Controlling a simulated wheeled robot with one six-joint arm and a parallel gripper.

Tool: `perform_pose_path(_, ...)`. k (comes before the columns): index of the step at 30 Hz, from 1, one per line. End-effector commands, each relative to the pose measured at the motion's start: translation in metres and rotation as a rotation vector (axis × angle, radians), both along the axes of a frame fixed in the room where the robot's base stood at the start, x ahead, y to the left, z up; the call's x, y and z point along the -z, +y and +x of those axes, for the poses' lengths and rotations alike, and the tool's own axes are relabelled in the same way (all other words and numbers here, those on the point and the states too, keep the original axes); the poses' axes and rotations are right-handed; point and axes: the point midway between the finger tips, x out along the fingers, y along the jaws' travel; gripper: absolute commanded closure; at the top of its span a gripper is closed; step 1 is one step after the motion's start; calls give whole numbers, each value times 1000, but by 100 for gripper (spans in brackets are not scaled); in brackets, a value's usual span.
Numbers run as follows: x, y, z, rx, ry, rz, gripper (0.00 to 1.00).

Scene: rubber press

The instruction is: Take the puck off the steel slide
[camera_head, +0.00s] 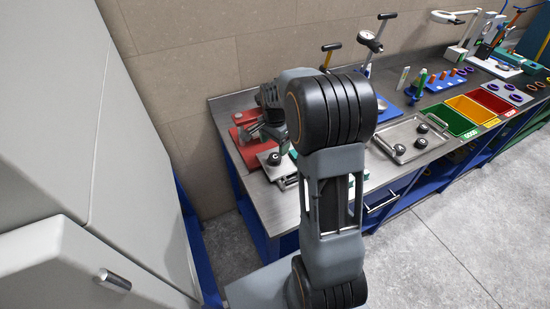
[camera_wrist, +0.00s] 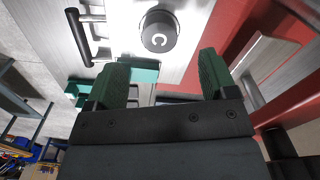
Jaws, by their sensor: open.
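The puck (camera_wrist: 160,30) is dark and round, with a white "C" on its top. It sits on the light grey steel slide (camera_wrist: 120,32), which has a black and metal handle at its left in the wrist view. In the head view the puck (camera_head: 273,158) is on the slide at the left end of the bench. My gripper (camera_wrist: 164,75) is open and empty, its two green-padded fingers apart. The puck lies beyond the fingertips, between their lines, and not in the jaws. My arm hides part of this area in the head view.
A red plate (camera_head: 241,142) lies beside the slide. A steel tray (camera_head: 405,128) with several dark pucks stands to the right. Green, yellow and red bins (camera_head: 447,121) are farther right. A wall runs behind the bench, and a large grey cabinet (camera_head: 60,120) stands at the left.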

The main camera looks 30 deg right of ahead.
Motion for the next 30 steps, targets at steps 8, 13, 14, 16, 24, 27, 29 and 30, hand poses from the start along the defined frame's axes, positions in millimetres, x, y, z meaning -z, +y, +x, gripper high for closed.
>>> perform_pose_path(8, 16, 0, -1, -1, 2, 0, 22)
perform_pose_path(13, 38, -2, -1, -1, 3, 1, 22)
perform_pose_path(14, 42, -2, -2, -1, 5, 1, 22)
perform_pose_path(16, 51, -2, -1, -2, 3, 1, 22)
perform_pose_path(24, 64, -2, -1, -2, -1, -1, 22)
perform_pose_path(27, 64, -2, -1, -2, -1, -1, 22)
perform_pose_path(29, 64, -2, -1, -2, -1, -1, 24)
perform_pose_path(30, 63, -2, -1, -2, -1, -1, 28)
